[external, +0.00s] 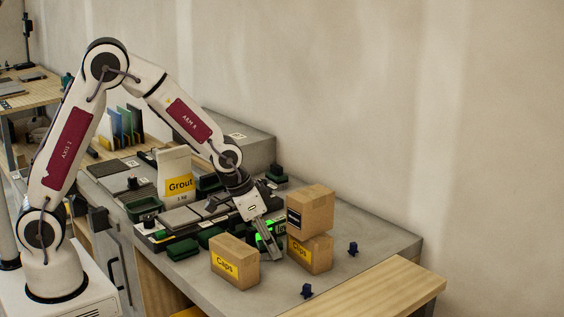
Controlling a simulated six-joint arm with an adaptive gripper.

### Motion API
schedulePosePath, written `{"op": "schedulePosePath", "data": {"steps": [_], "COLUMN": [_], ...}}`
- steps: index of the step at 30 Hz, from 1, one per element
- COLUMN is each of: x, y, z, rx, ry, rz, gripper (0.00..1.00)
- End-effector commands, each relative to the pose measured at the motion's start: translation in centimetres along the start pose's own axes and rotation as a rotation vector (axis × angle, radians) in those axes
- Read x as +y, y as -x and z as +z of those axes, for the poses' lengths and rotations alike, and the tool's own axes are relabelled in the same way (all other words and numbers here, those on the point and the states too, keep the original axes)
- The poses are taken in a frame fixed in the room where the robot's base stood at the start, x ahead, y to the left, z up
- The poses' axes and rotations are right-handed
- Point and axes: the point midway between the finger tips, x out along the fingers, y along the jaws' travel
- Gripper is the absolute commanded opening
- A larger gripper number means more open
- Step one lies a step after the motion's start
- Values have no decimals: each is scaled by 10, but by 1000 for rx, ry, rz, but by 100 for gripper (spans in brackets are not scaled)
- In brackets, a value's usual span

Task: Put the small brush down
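My gripper (276,254) points down and to the right, low over the grey worktop (377,240). It is between the front box labelled Caps and the stacked boxes. I cannot tell whether its fingers are open or shut. A bright green lit item (268,240) shows right beside and partly behind the fingers; I cannot tell whether it touches them. I cannot make out the small brush; it may be hidden by the gripper or too small to tell.
A Caps box (234,262) stands in front of my gripper. Another Caps box (311,255) stands right, with a brown box (311,208) on top. A grout bag (175,175) and a green tray (142,208) are left. Small dark blue pieces (353,249) lie right.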

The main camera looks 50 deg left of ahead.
Motion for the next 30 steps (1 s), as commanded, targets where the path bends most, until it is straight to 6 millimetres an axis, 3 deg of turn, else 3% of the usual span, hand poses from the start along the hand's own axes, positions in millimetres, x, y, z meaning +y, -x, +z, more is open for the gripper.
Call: {"op": "schedulePosePath", "data": {"steps": [11, 30], "x": [0, 0], "y": [18, 92], "z": [-2, -2], "rx": [2, 3], "ry": [0, 0], "rz": [0, 0], "gripper": [40, 40]}}
